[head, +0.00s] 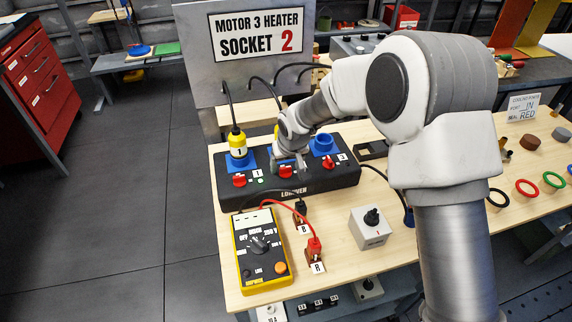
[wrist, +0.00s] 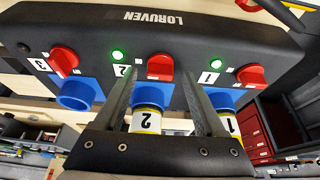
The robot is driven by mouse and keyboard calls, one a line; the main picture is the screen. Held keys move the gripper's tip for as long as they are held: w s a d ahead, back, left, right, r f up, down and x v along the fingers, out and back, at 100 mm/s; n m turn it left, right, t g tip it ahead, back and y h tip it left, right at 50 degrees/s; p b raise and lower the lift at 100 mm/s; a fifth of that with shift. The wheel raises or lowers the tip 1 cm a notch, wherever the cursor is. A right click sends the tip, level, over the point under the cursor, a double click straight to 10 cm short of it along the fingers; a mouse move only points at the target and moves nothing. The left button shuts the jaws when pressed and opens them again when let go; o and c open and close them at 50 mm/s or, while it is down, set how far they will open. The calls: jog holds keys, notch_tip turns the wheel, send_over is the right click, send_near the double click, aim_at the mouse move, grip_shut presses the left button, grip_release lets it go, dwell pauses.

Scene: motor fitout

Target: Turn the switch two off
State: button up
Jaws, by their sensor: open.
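A black LORUVEN power strip (head: 300,198) lies on the wooden bench and carries three red rotary switches. Switch two (wrist: 160,67) is the middle one, next to the label 2, with a lit green lamp (wrist: 117,55) near it. Switch one (head: 240,180) has a lit green lamp too; switch three (head: 328,163) shows no lit lamp. My gripper (wrist: 160,74) is open and empty, pointing at the strip, with one fingertip on each side of switch two. Whether the fingers touch the knob I cannot tell.
Yellow plugs sit in the blue sockets one (head: 238,142) and two (wrist: 147,120); blue socket three (head: 323,143) is empty. A yellow multimeter (head: 260,255) with leads and a grey box with a black knob (head: 370,228) stand in front. A sign panel (head: 250,75) rises behind.

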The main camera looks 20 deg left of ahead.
jog(key=shift+w+f, duration=0.1)
jog(key=shift+f, duration=0.05)
grip_shut()
dwell(0.4)
